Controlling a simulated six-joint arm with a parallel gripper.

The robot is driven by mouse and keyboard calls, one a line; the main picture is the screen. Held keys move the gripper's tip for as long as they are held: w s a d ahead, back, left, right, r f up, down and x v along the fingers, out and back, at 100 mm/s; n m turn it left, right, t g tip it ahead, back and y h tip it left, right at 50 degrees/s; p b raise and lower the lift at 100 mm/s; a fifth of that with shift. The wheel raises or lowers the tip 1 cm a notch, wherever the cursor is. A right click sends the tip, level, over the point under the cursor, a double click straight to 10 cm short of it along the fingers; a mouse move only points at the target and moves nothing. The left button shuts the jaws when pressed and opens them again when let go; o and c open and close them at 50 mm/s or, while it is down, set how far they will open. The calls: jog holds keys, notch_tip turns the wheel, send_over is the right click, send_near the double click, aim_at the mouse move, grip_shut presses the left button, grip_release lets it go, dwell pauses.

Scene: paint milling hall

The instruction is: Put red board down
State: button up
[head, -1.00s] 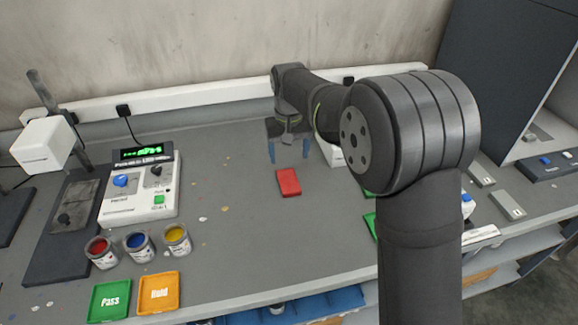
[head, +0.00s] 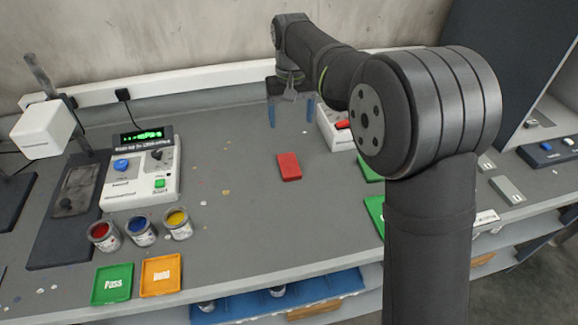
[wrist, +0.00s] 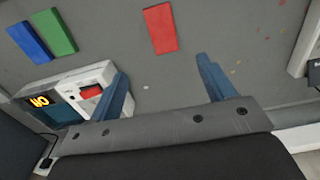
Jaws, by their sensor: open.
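The red board (head: 289,166) lies flat on the grey bench, near the middle in the head view. It also shows in the wrist view (wrist: 160,28), beyond my fingertips and apart from them. My gripper (head: 291,113) is open and empty, with its blue fingers above the bench behind the red board. In the wrist view my gripper (wrist: 163,75) has its two blue fingers spread wide with nothing between them.
A white device with a red part (wrist: 91,91) stands close beside my left finger in the wrist view. Green (wrist: 53,32) and blue (wrist: 29,43) boards lie near it. Paint cans (head: 140,230), a green Pass tray (head: 112,285) and an orange tray (head: 161,276) stand at the left.

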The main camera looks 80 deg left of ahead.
send_over(288, 163)
jog(key=d, duration=0.1)
jog(key=f, duration=1.1)
jog(key=shift+w+f, duration=0.2)
jog(key=shift+w, duration=0.05)
jog(key=shift+s+a+f, duration=0.1)
jog(key=shift+a+f, duration=0.05)
jog(key=shift+f, duration=0.7)
jog(key=shift+s+a+f, duration=0.1)
jog(key=shift+a+f, duration=0.05)
jog(key=shift+f, duration=0.75)
jog(key=shift+a+f, duration=0.15)
jog(key=shift+f, duration=0.7)
jog(key=c, duration=1.1)
jog(key=shift+c, duration=0.2)
jog(key=shift+r, duration=0.1)
